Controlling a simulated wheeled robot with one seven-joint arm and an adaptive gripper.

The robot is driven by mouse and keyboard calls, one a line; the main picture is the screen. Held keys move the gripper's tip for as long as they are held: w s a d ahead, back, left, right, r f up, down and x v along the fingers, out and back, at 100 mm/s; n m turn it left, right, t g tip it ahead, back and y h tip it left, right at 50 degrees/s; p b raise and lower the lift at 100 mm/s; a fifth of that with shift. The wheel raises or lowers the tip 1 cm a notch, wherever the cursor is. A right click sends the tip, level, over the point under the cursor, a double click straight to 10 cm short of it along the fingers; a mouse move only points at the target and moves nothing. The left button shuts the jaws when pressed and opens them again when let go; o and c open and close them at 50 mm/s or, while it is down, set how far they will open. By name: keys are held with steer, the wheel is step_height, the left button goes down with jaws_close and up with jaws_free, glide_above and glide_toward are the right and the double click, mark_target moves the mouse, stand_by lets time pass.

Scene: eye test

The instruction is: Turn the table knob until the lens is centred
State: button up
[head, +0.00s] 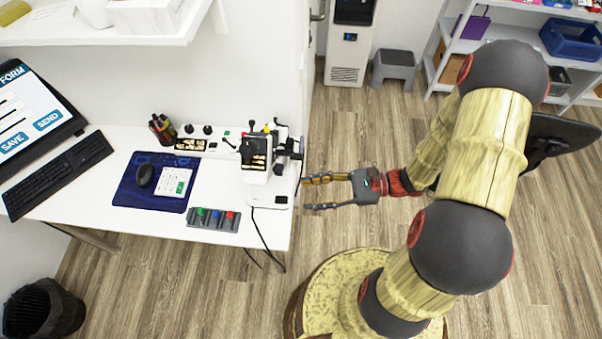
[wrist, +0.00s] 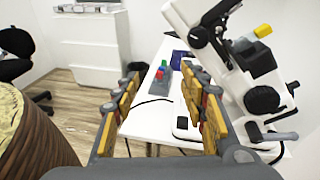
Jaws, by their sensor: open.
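A white microscope-like instrument (head: 257,176) with black parts stands at the right end of the white desk. In the wrist view the instrument (wrist: 240,55) is tilted at the right, with black round knobs (wrist: 263,99) low on its side and a grey lever below them. I cannot tell which of these is the table knob. The lens and its centring cannot be made out. My gripper (head: 306,194) is open and empty, just off the desk's right edge, pointing left towards the instrument and apart from it. In the wrist view its fingers (wrist: 160,76) are spread, left of the knobs.
A black cable (head: 262,230) hangs over the front edge. A bin (head: 45,308) stands lower left.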

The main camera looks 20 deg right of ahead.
mark_target(278, 169)
steer(key=w+d+r+m+t, duration=0.1)
steer(key=w+d+r+t, duration=0.1)
steer(key=w+r+t, duration=0.15)
steer(key=b+x, duration=0.1)
steer(key=x, duration=0.7)
steer(key=shift+r+y, duration=0.3)
steer(key=shift+y, duration=0.1)
steer(key=shift+a+g, duration=0.15)
steer(key=shift+g, duration=0.1)
steer(key=shift+c, duration=0.8)
jaws_close()
